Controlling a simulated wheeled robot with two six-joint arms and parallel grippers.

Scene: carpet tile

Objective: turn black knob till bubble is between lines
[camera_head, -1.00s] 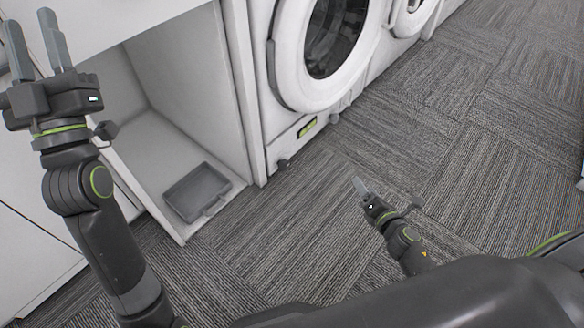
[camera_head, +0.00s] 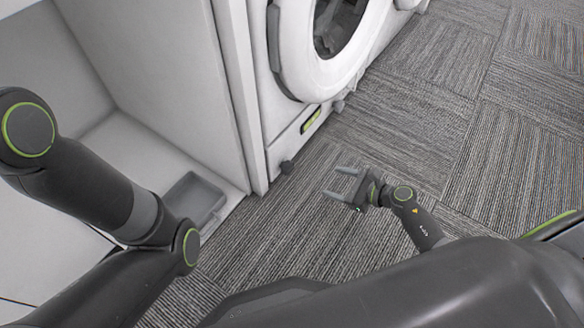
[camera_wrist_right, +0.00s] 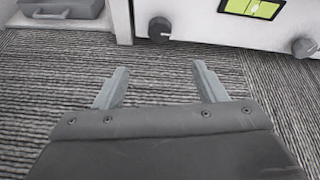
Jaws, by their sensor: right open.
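A white washing machine (camera_head: 292,127) has a green level vial (camera_head: 311,119) low on its front, with a black knob at the left foot (camera_head: 287,167) and another at the right foot (camera_head: 339,105). In the right wrist view the left knob (camera_wrist_right: 160,29) lies ahead of the fingers, the right knob (camera_wrist_right: 304,47) is at the right edge, and the yellow-green vial (camera_wrist_right: 252,8) has dark lines. It is cut off by the top edge; I cannot tell the bubble's position. My right gripper (camera_head: 331,181) is open and empty, low over the carpet, apart from both knobs. My left gripper is out of view.
A white open cabinet (camera_head: 165,75) stands left of the machine, with a grey case (camera_head: 192,198) on its floor. Striped grey carpet (camera_head: 410,130) in front of the machine is clear.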

